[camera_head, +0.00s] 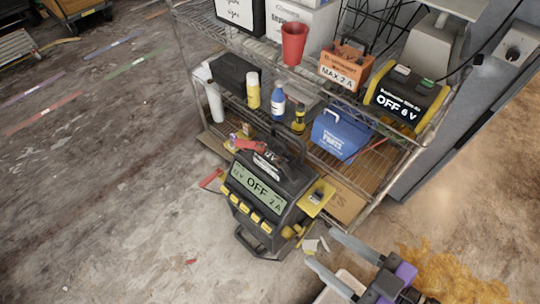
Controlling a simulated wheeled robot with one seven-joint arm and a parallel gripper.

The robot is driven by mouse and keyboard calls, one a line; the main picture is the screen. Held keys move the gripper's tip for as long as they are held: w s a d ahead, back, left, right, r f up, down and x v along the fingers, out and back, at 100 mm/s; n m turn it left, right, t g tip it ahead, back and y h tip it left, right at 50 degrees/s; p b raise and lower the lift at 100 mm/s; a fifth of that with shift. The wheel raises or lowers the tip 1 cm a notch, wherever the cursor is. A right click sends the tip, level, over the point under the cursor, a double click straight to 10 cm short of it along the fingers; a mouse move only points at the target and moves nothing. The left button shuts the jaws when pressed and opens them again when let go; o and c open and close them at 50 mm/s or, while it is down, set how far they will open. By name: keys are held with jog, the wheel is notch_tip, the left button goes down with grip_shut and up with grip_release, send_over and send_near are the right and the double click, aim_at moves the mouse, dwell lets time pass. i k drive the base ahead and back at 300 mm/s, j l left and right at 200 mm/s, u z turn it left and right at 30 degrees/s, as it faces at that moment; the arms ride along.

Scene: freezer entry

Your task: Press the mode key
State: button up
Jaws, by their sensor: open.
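A dark battery charger (285,185) stands on the floor in front of the shelf. Its green display (257,187) reads "OFF", with "12V" at the left and "2 A" at the right. A row of several yellow keys (250,211) runs below the display. Their labels are too small to read, so I cannot tell which is the mode key. My gripper (323,247) is at the lower right, open and empty. Its two grey fingers point up and left toward the charger's right side, apart from the keys.
A wire shelf (362,205) stands behind, holding bottles, a red cup (293,44), a blue box (340,133), an orange box (346,62) and a yellow-black unit (405,97) reading "OFF 6 V". Small debris lies around the charger. The floor to the left is mostly clear.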

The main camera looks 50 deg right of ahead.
aim_at(400, 69)
jog(key=z, duration=1.35)
